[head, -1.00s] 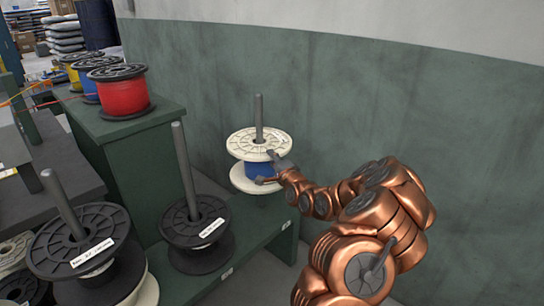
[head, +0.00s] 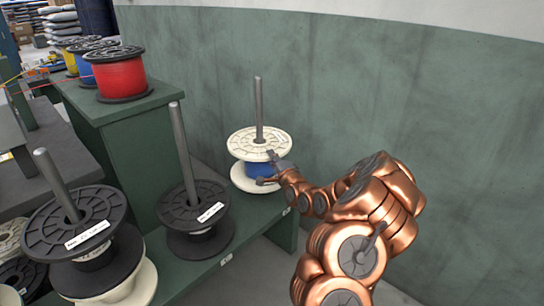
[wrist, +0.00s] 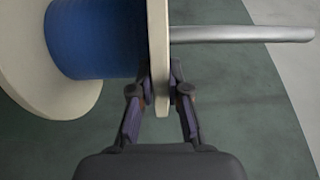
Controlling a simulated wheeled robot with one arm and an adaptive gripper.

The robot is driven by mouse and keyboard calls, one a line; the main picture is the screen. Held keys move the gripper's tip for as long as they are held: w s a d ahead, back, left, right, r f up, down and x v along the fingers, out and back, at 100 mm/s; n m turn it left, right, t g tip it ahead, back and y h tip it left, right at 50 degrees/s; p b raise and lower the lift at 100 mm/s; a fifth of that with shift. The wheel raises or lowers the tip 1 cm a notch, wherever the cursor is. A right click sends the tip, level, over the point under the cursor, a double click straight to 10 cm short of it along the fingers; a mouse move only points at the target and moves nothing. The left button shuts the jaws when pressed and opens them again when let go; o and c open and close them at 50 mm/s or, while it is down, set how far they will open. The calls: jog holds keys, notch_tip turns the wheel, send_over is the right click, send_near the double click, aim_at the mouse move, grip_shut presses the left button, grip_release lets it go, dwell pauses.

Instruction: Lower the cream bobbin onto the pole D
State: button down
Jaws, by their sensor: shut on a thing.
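The cream bobbin (head: 245,144), wound with blue (head: 258,170), is around the upright pole (head: 259,97) at the right end of the green bench. The pole stands well clear above its upper flange. I cannot read a letter on that pole. The bobbin looks level, with its lower flange close to the bench top; I cannot tell whether they touch. My gripper (head: 267,168) is shut on the right edge of the upper flange. In the wrist view, the fingers (wrist: 160,88) pinch the flange rim, and the pole (wrist: 240,34) sticks out past it.
Black spools (head: 193,205) (head: 75,220) stand around two other poles on the green bench (head: 228,245) to the left. Red (head: 120,75), blue and yellow spools sit on a higher green cabinet behind. A green wall (head: 400,110) is close behind the bobbin.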

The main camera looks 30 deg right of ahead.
jog(key=shift+f+b, duration=1.8)
jog(key=shift+f, duration=2.35)
jog(key=shift+s+f+b, duration=0.1)
jog(key=shift+f+b, duration=0.2)
jog(key=shift+f, duration=0.15)
jog(key=c, duration=1.2)
grip_release()
jog(key=shift+c, duration=0.2)
jog(key=shift+o, duration=0.9)
jog(key=shift+f, duration=0.15)
jog(key=s+a, duration=0.2)
jog(key=s, duration=0.9)
jog(key=shift+s, duration=0.4)
